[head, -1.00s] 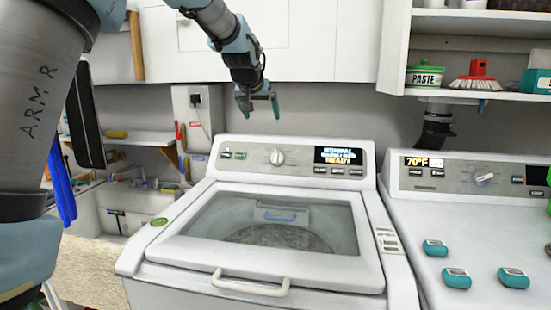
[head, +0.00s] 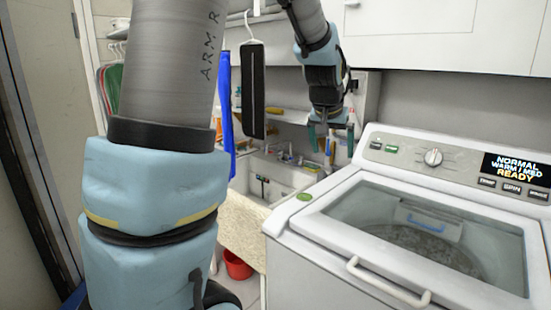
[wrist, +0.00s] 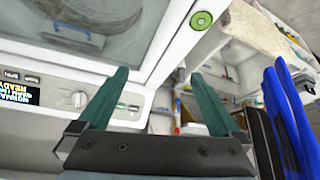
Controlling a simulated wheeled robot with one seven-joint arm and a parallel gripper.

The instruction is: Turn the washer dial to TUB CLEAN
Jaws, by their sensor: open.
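The washer (head: 300,255) stands at the right of the head view, its glass lid closed. Its dial (head: 433,157) is a round silver-white knob on the back control panel. The display (head: 515,168) beside it reads NORMAL, WARM / MED, READY. My gripper (head: 330,128) is open and empty, left of the panel and apart from the dial, with its fingers pointing down. In the wrist view the two green fingers (wrist: 160,90) are spread, and the dial (wrist: 79,99) shows left of them, with the display (wrist: 18,93) at the left edge.
A sink (head: 268,180) lies behind and left of the washer. A black hanging item (head: 252,90) and a blue cloth (head: 224,105) hang near my arm. White cabinets (head: 440,35) overhang the panel. A red bucket (head: 238,265) sits on the floor.

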